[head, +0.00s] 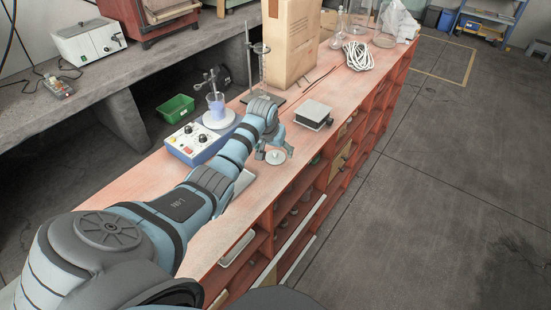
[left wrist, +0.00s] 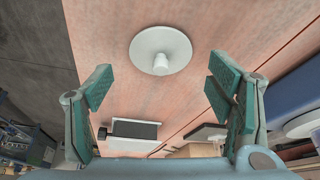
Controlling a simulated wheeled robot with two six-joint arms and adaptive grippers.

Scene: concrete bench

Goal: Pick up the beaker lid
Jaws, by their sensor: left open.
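The beaker lid (head: 275,157) is a white-grey round disc with a raised knob. It lies on the reddish bench top, near its front edge. In the left wrist view the lid (left wrist: 160,51) shows whole, knob toward the camera, between the lines of my two fingers but beyond their tips. My left gripper (head: 275,151) hangs just above and around the lid in the head view. In the left wrist view my left gripper (left wrist: 157,88) is open and empty, with green pads. My right gripper is not in view.
A small black-and-white platform (head: 313,114) sits right of the gripper. A cardboard box (head: 290,45) and white cable (head: 358,56) stand farther back. The bench edge is close to the lid.

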